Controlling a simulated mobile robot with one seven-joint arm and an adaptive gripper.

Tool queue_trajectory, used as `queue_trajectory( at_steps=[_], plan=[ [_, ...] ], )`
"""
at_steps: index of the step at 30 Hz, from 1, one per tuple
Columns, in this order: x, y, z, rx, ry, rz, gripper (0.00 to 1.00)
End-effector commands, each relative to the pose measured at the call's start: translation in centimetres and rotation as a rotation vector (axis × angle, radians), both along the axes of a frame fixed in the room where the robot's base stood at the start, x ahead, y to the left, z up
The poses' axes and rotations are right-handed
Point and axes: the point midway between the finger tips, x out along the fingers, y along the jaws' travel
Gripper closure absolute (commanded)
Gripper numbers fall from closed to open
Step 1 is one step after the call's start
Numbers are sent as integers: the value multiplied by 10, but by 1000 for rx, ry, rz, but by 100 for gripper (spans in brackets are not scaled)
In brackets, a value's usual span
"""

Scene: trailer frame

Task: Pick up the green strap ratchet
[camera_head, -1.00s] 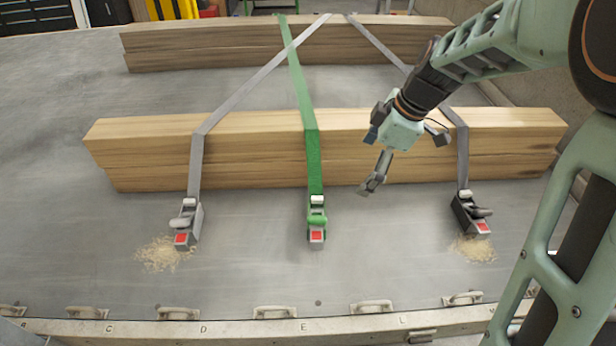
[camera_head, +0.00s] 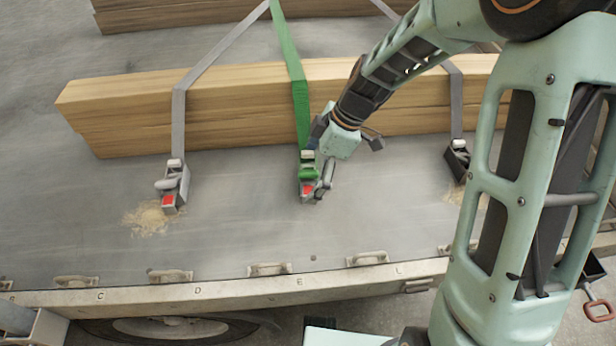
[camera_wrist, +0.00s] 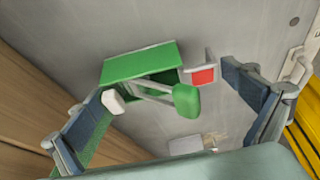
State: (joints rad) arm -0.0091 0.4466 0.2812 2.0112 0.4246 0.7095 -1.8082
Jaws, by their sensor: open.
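The green strap ratchet (camera_head: 308,172) lies on the grey trailer bed at the lower end of the green strap (camera_head: 290,60). It has green parts, a pale end and a red patch. My gripper (camera_head: 317,178) is right at it in the head view, overlapping its right side. In the wrist view the ratchet (camera_wrist: 150,75) shows between the two spread fingers of my gripper (camera_wrist: 182,90). The fingers are open, one on each side. The left finger is close to the ratchet's pale end and the strap; I cannot tell whether they touch.
Stacked wooden beams (camera_head: 200,105) lie just behind the ratchet. A grey strap ratchet (camera_head: 173,187) with wood shavings (camera_head: 148,219) is at left, and another grey ratchet (camera_head: 458,160) is at right. The trailer's front edge (camera_head: 200,291) has several handles. The bed in front is clear.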

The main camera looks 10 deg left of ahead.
Motion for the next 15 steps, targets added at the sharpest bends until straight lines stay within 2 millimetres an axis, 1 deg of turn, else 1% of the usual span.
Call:
queue_trajectory(
  at_steps=[1, 3, 10, 15],
  plan=[
    [-1, 2, -6, 0, 1, 2, 0],
    [-1, 3, -9, 0, 0, 0, 0],
    [0, 4, -9, -1, -1, 0, 0],
    [0, 4, -9, -1, -1, 0, 19]
  ],
)
